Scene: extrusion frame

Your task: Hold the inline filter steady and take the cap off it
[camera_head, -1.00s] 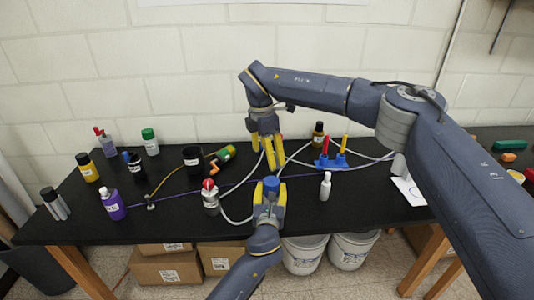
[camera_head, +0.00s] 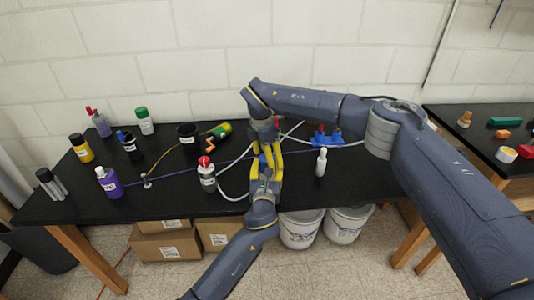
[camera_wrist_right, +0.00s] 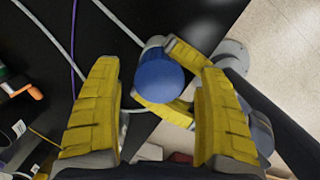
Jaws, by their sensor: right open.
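The inline filter's blue cap (camera_wrist_right: 160,80) faces up at me in the right wrist view. The filter's body below it is mostly hidden. My left gripper (camera_head: 263,178) comes up from the table's front edge, its yellow fingers shut on the filter below the cap; they also show in the right wrist view (camera_wrist_right: 172,84). My right gripper (camera_head: 268,152) points down from above. Its fingers (camera_wrist_right: 160,110) are open, one on each side of the cap, with gaps; the cap sits nearer the left-hand finger in the wrist view.
A white bottle with a red top (camera_head: 206,174) stands left of the grippers, and a small white bottle (camera_head: 321,162) stands to the right. A blue stand (camera_head: 327,138) is behind. Pale hoses (camera_head: 231,176) cross the black table (camera_head: 170,206). Several bottles fill the left side.

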